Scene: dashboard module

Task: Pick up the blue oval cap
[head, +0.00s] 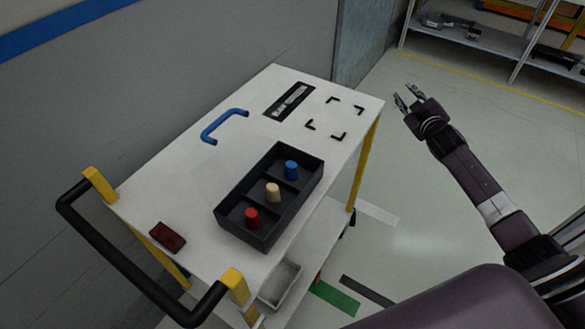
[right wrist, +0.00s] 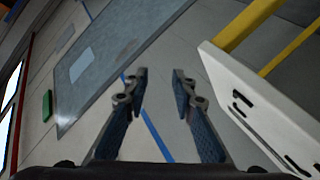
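The blue cap (head: 291,170) stands in the far compartment of a black three-part tray (head: 233,233) on the white cart top. A beige cap (head: 273,192) stands in the middle compartment and a red cap (head: 252,218) in the near one. My right gripper (head: 407,99) is off to the right of the cart, well apart from the tray. In the right wrist view my right gripper (right wrist: 160,85) has its two fingers apart with nothing between them. My left gripper is not in view.
The cart top (head: 180,195) also carries a blue handle (head: 225,122), a black label plate (head: 289,101), black corner marks and a dark red block (head: 167,237). A black push bar (head: 120,265) runs along the near left end. A grey bin (head: 281,284) sits on the lower shelf.

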